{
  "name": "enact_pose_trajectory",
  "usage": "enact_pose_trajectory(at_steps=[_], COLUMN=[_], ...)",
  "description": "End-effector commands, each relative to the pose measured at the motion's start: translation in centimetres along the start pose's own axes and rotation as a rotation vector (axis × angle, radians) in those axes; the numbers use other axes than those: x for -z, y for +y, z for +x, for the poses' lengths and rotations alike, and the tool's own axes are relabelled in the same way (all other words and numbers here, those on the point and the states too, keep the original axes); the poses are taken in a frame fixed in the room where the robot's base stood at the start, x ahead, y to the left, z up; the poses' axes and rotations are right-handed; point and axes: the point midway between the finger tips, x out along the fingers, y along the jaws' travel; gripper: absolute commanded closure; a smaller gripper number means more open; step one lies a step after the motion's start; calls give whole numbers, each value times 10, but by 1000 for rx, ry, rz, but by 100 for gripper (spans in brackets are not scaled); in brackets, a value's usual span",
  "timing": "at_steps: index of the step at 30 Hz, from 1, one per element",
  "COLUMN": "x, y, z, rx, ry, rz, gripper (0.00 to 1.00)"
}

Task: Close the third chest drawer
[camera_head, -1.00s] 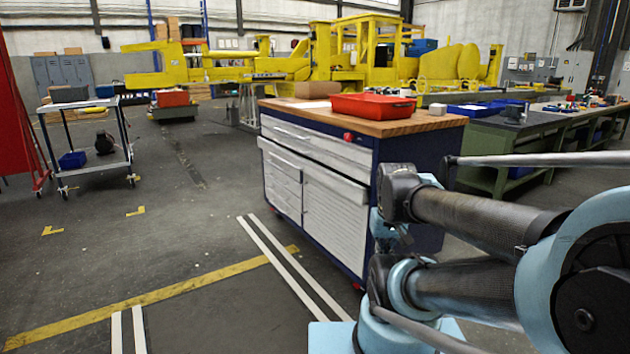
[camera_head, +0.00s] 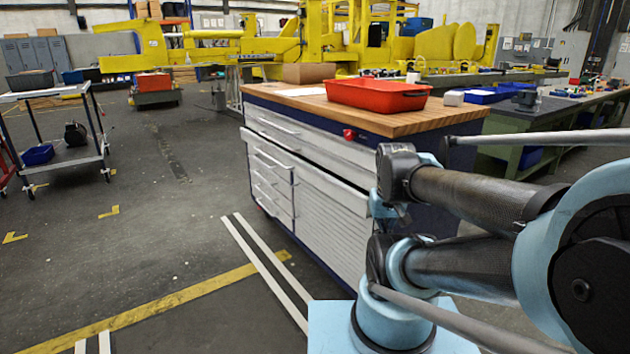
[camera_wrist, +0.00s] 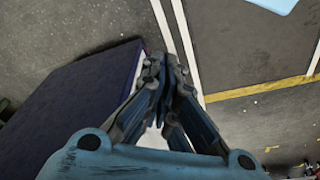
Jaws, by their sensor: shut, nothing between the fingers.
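The tool chest (camera_head: 330,235) has a dark blue body, white drawer fronts and a wooden top. In the head view it stands at the centre, partly behind my arm. One wide drawer (camera_head: 300,165), below the upper drawer fronts, sticks out from the front; its right end is close to my arm. The fronts under it look flush. My gripper (camera_wrist: 164,65) shows in the wrist view, shut and empty, its fingertips over the floor beside a dark blue panel (camera_wrist: 75,115) that looks like the chest's side. Contact with the drawer is not visible.
A red tray (camera_head: 375,96) and a cardboard box (camera_head: 309,73) sit on the chest top. A cart (camera_head: 60,160) stands at the left, a green workbench (camera_head: 510,155) at the right. The floor left of the chest is clear.

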Motion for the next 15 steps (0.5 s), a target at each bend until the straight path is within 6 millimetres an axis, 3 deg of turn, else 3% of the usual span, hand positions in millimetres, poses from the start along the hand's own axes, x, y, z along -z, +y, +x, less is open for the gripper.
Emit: enact_pose_trajectory(at_steps=[11,15], x=[0,-4], y=[0,0], z=[0,-9], rx=[0,-7], ry=[0,9], rz=[0,-29], gripper=[100,100])
